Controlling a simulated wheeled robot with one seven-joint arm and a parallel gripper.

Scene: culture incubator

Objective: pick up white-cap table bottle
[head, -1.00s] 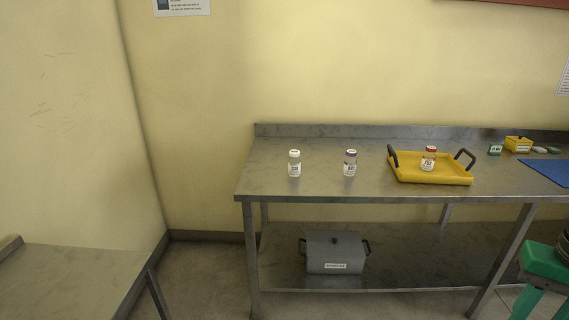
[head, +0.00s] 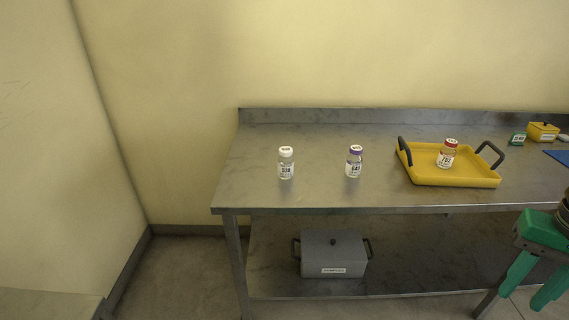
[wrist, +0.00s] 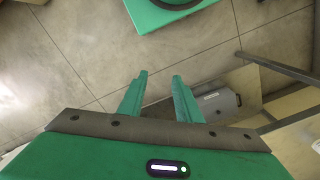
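The white-cap bottle (head: 286,163) stands upright on the steel table (head: 310,196), at the left of the bottles there. It is clear glass with a white label. My gripper (head: 532,290) shows at the right edge of the head view, in front of the table and well away from the bottle, lower than the tabletop. In the wrist view my gripper (wrist: 158,82) has its two green fingers apart with nothing between them. The bottle does not show in the wrist view.
A yellow tray (head: 475,181) holds a red-cap bottle (head: 447,154). A grey lidded box (head: 334,257) sits on the lower shelf. The tabletop around the white-cap bottle is clear.

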